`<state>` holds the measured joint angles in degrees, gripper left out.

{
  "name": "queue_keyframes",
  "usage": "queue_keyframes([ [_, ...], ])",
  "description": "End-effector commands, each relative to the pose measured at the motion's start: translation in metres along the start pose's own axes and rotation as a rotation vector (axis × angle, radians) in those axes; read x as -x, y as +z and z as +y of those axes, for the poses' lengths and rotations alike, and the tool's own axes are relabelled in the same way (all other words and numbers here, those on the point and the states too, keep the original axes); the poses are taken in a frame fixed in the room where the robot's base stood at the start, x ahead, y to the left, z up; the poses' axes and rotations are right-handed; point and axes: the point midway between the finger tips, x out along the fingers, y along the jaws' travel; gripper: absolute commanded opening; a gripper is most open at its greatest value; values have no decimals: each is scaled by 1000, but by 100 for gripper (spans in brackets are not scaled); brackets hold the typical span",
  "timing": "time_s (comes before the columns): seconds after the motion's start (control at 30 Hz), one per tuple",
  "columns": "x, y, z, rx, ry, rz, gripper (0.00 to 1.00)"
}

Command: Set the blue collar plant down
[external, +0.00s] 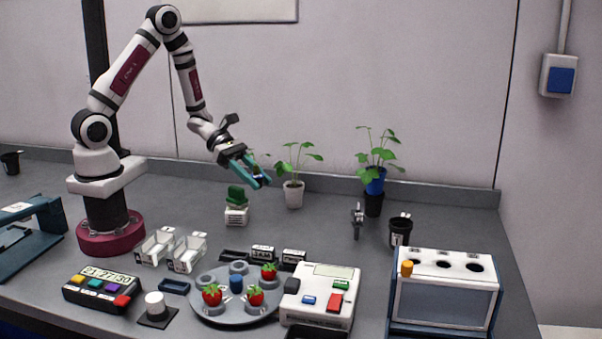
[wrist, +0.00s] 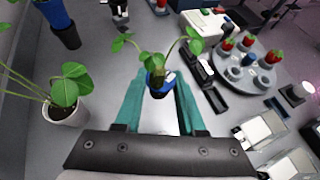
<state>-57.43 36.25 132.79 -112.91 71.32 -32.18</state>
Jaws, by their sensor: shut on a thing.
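The blue collar plant, a small seedling with a blue collar (wrist: 158,86) and a few green leaves, sits between the teal fingers of my gripper (wrist: 160,100) in the wrist view. In the external view my gripper (external: 256,174) is above the back of the bench, left of the white-potted plant. The gripper is shut on the plant, which appears held above the bench top.
A white-potted plant (external: 293,194) and a larger plant in a blue pot (external: 375,184) on a black pot stand at the back. A round grey rack (external: 209,308) with strawberries, clear bins (external: 187,253) and a white holed box (external: 445,292) stand nearer. Bench between is partly clear.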

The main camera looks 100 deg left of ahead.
Motion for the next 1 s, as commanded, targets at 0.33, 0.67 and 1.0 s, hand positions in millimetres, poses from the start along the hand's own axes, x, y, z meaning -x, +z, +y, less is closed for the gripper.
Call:
queue_keyframes([
  [0.33,53,-50,61,124,217,9,0],
  [0.67,78,-120,121,117,211,8,0],
  [1.0,61,-160,124,116,208,9,0],
])
